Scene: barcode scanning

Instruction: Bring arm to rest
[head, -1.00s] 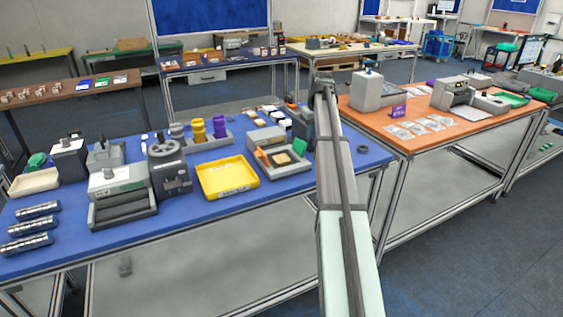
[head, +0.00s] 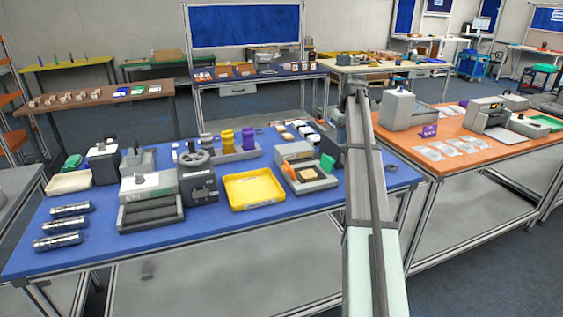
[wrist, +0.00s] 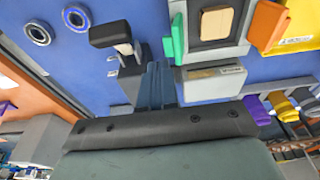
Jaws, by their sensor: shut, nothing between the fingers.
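My arm (head: 365,190) reaches out over the right end of the blue table (head: 225,222) in the head view. My gripper is hidden there behind the arm. In the wrist view my gripper (wrist: 157,82) points down over the blue table top, with its slim dark fingers together and nothing seen between them. A dark-handled upright device (wrist: 112,35) stands just left of the fingers. A grey station with a tan square pad (wrist: 215,24) is on the right, between a green piece (wrist: 175,25) and an orange piece (wrist: 268,25). I cannot tell how high the fingers are.
An orange table (head: 470,160) with devices and clear packets adjoins on the right. Two dark rings (wrist: 75,18) lie on the table.

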